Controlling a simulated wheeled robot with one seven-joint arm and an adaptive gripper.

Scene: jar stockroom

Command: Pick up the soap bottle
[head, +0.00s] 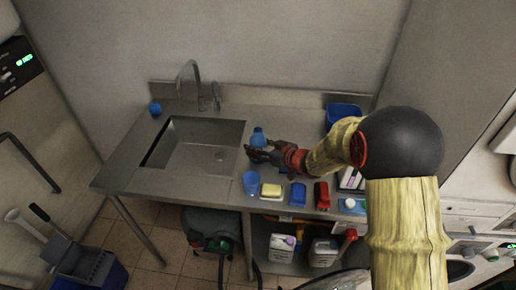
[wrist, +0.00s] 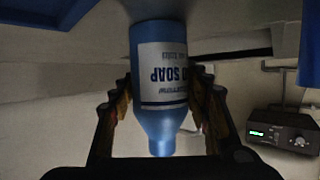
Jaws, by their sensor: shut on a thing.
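The soap bottle (head: 258,138) is blue and stands at the right side of the sink on the steel counter in the head view. In the wrist view the soap bottle (wrist: 163,78) fills the middle, with a white label reading SOAP upside down. My gripper (head: 256,153) reaches in from the right at the bottle. In the wrist view its fingers (wrist: 163,105) lie on both sides of the bottle, shut on it. The fingers hide part of the bottle in the head view. I cannot tell whether its base touches the counter.
A blue cup (head: 250,183), a yellow sponge (head: 271,190), a blue item (head: 298,194) and a red item (head: 322,195) line the counter's front edge. The sink (head: 195,150) is left of the gripper, with a faucet (head: 190,78) behind. A blue bin (head: 343,112) stands at the back right.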

